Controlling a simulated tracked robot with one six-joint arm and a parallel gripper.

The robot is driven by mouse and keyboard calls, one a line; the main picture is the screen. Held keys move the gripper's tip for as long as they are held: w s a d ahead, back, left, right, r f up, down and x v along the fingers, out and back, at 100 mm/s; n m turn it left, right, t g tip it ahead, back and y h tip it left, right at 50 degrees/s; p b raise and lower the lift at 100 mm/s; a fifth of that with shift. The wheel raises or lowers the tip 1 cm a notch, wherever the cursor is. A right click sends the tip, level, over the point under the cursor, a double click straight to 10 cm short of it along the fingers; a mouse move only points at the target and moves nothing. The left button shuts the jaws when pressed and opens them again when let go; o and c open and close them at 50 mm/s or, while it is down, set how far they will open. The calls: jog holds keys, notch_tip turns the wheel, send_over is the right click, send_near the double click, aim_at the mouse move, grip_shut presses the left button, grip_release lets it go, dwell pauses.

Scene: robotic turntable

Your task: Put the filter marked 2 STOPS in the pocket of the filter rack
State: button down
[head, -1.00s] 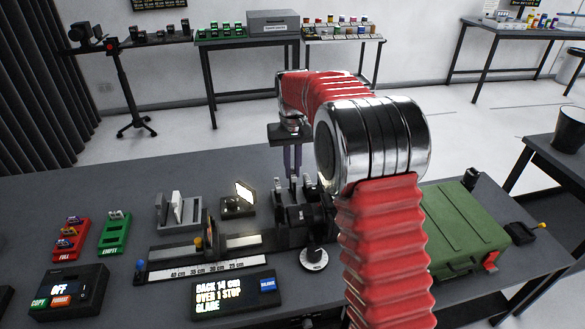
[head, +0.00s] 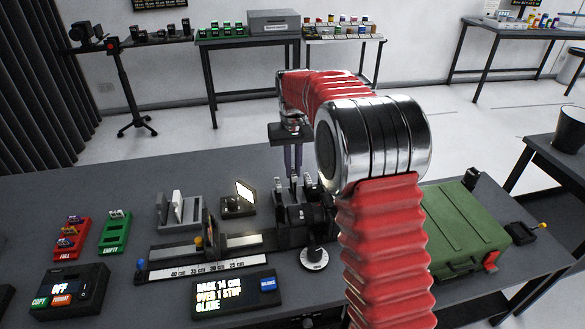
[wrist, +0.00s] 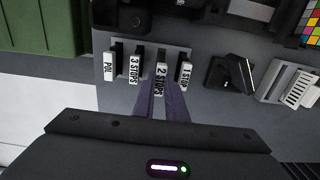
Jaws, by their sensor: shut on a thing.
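My gripper (wrist: 161,88) is shut on the filter marked 2 STOPS (wrist: 161,73), holding it by its white label tab. In the wrist view this filter is in line with the row on the filter rack (wrist: 112,46). I cannot tell whether its lower edge is in the pocket or just above it. The filters marked POL (wrist: 108,70) and 3 STOPS (wrist: 135,70) are to its left, and 1 STOP (wrist: 185,75) is to its right. In the head view my gripper (head: 293,172) points down over the rack, whose pockets are hard to see.
A black device with a dial (head: 314,258) stands in front of the rack. A rail with a scale (head: 200,269) and a display (head: 235,293) lie to the left. A lit panel (head: 244,192) stands left of the rack. A green case (head: 460,228) stands right.

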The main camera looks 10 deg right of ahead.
aim_at(293, 172)
jog(key=shift+f, duration=1.6)
dwell(0.6)
jog(key=c, duration=1.7)
grip_release()
notch_tip(293, 172, up, 14)
jog(key=shift+f, duration=0.15)
